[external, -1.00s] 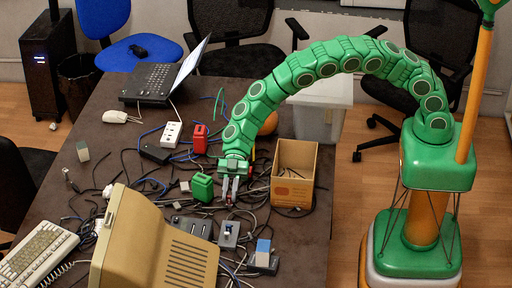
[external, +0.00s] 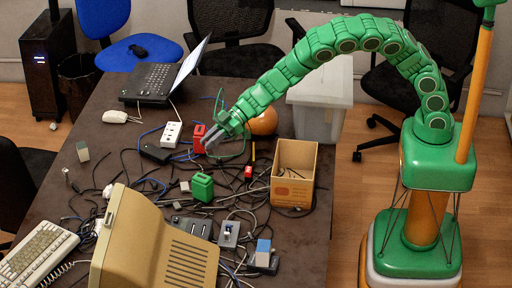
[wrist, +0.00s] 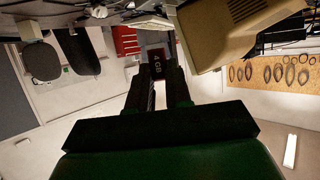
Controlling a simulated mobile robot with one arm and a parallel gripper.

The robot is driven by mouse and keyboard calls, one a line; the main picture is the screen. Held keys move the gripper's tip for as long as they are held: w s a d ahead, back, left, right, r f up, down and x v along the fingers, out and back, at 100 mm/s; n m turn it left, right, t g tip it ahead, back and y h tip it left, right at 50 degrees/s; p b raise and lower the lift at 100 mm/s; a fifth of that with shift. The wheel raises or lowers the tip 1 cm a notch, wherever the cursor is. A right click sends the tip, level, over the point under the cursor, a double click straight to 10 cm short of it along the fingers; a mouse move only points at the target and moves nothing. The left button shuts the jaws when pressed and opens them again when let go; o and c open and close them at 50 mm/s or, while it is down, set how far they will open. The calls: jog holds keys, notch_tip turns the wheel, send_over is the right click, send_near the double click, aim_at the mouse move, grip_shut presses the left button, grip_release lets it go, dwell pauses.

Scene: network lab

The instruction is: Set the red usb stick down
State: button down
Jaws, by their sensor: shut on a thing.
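The red usb stick (external: 198,139) stands upright on the dark table, left of the orange ball. My gripper (external: 208,142) reaches down to it from the upper right, with its fingers at the stick's right side. The stick's lower end is hard to make out there. A similar green block (external: 202,187) stands nearer the front.
An open cardboard box (external: 294,191), an orange ball (external: 264,122) and a small red item (external: 248,172) lie to the right. A white power strip (external: 172,133) and black adapter (external: 155,153) are left. Cables cover much of the table (external: 108,96). A beige monitor (external: 150,245) stands in front.

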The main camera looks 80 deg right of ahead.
jog(key=s+d+m+t+h, duration=0.25)
jog(key=d+m+h, duration=0.25)
jog(key=d, duration=0.9)
jog(key=s+d+m+t+h, duration=0.25)
jog(key=d+m+h, duration=0.2)
jog(key=d, duration=1.05)
jog(key=s+d+r+m+g+h, duration=0.1)
jog(key=s+d+r+h, duration=0.2)
jog(key=r, duration=0.4)
jog(key=s+a+r+n+y, duration=0.1)
jog(key=s+a+r+y, duration=0.15)
jog(key=s, duration=0.35)
jog(key=w+a+f+n+g+y, duration=0.1)
jog(key=w+a+f+n+y, duration=0.4)
jog(key=w+a+f, duration=1.45)
jog(key=shift+w+d+f, duration=0.25)
jog(key=shift+d+f, duration=0.15)
jog(key=shift+f, duration=0.5)
jog(key=shift+w+d+f, duration=0.2)
jog(key=shift+d+f, duration=0.2)
jog(key=shift+f, duration=0.5)
jog(key=shift+w+d+f, duration=0.25)
jog(key=shift+d+f, duration=0.15)
jog(key=shift+f, duration=0.5)
jog(key=shift+f, duration=0.55)
